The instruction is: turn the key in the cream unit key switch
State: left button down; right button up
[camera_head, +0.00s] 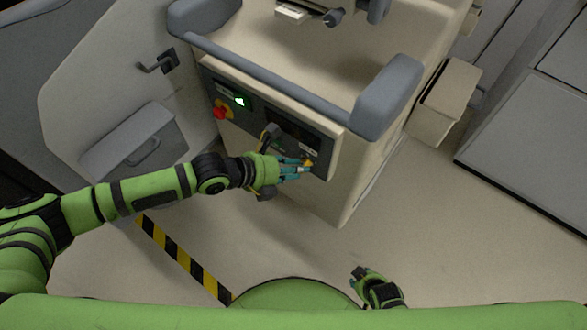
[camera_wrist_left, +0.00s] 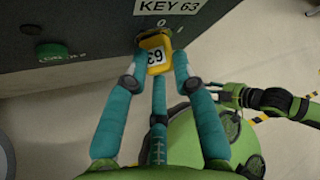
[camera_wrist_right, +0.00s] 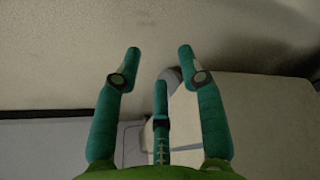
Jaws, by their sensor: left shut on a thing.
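The key (camera_wrist_left: 156,55) has a yellow tag-like head marked 63 and sits at the key switch on the dark panel (camera_head: 262,112) of the cream unit (camera_head: 340,150). The keyhole is hidden behind the head. My right gripper (camera_wrist_right: 160,62) is open and empty, low over the floor in the head view (camera_head: 358,275).
A red knob on yellow (camera_head: 221,111) and a lit green indicator (camera_head: 239,100) are on the same panel. A grey rail (camera_head: 270,82) runs above it. A cream bin (camera_head: 445,100) hangs at the right. The floor in front is clear, with striped tape (camera_head: 180,258).

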pick_arm(q)
jog(key=b, duration=0.3)
jog(key=n+h+b, duration=0.1)
jog(key=b, duration=0.2)
jog(key=shift+s+a+f+g+h, duration=0.1)
jog(key=shift+s+a+g+h, duration=0.15)
jog(key=shift+g+h, duration=0.05)
